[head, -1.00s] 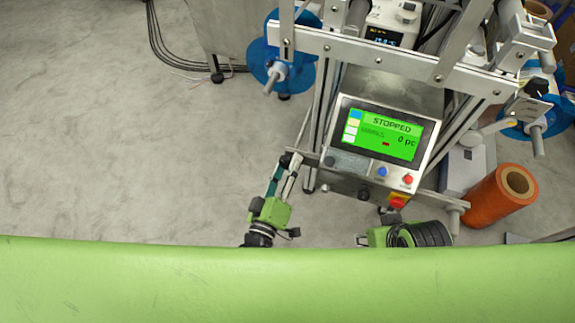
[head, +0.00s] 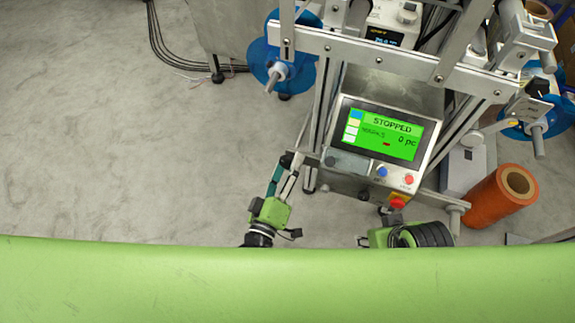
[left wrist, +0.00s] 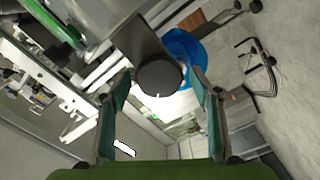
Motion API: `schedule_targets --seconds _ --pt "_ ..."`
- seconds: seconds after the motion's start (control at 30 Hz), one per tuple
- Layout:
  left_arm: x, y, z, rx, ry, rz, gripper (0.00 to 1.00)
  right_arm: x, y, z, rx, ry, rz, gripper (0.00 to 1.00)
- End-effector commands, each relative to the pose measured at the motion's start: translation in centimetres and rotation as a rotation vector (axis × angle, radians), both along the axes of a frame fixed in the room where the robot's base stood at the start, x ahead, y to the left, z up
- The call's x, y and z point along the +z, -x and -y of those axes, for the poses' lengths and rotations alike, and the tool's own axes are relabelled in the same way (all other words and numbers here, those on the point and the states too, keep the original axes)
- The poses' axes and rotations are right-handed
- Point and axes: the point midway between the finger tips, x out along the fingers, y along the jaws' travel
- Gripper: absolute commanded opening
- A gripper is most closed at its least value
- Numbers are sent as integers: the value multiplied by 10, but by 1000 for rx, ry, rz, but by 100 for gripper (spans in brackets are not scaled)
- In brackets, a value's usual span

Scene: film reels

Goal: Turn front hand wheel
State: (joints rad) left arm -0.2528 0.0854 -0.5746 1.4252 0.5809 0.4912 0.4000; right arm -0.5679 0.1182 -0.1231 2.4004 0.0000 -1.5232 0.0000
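The front hand wheel appears as a round black knob (left wrist: 158,76) with a small white mark on its rim in the left wrist view. My left gripper (left wrist: 162,92) is open, with one teal finger on each side of the knob. I see no clear contact between the fingers and the knob. In the head view my left gripper (head: 284,176) reaches up to the left end of the machine's front bar, where the fingers largely hide the knob. My right gripper (head: 388,217) is partly hidden by its own arm below the control panel, so its fingers cannot be made out.
The control panel (head: 379,133) has a green screen reading STOPPED and 0 pc, with buttons and a red-yellow switch (head: 398,201) below. An orange roll (head: 497,200) stands at the right. Blue reels (head: 300,55) sit on the frame. The floor at left is clear.

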Motion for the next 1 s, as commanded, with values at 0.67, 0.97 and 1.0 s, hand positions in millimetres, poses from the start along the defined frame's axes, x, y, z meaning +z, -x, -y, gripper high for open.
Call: schedule_targets --seconds 0.67,0.97,1.0 --pt "-1 90 -29 -2 -2 -2 57 0 0 0 0 0 2 40" --pt "0 114 -37 1 0 1 57 0 0 0 0 0 1 40" --pt "0 114 -37 0 0 1 57 0 0 0 0 0 1 40"
